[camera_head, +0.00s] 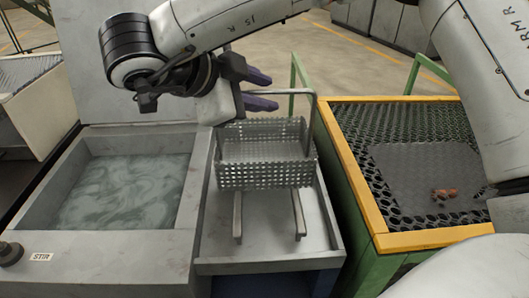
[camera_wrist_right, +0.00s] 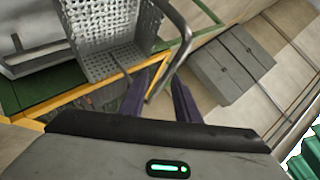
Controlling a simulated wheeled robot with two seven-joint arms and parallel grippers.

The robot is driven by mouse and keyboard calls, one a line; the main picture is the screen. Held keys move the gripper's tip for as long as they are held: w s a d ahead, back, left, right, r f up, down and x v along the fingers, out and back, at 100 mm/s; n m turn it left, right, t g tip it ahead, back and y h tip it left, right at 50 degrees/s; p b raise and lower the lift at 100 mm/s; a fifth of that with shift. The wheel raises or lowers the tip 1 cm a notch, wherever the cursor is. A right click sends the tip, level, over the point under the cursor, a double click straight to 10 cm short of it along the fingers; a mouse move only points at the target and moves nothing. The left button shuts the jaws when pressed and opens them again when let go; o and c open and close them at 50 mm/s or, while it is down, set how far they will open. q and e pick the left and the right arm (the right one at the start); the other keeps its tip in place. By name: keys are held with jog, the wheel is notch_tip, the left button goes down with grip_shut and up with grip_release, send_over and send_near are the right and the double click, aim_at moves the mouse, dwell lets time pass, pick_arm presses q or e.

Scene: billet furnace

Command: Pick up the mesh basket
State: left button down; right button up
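The grey mesh basket (camera_head: 262,158) sits upright on a stand with two prongs, over a shallow metal tray (camera_head: 268,233). Its tall bent handle (camera_head: 312,105) rises above it. My right gripper (camera_head: 275,90) is at the top of the handle, with its two purple fingers apart. In the right wrist view the basket (camera_wrist_right: 112,45) is at the upper left. There the handle bar (camera_wrist_right: 178,55) runs between the fingers of the right gripper (camera_wrist_right: 160,92), with visible gaps. My left gripper is not in view.
Left of the tray is a tank of swirling grey-green liquid (camera_head: 125,190), with a knob (camera_head: 9,252) labelled STIR.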

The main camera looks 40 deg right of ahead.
jog(key=shift+w+d+f, duration=0.15)
jog(key=shift+d+f, duration=0.1)
jog(key=shift+d, duration=0.15)
jog(key=c, duration=0.7)
grip_shut()
jog(key=shift+f, duration=0.15)
dwell(0.4)
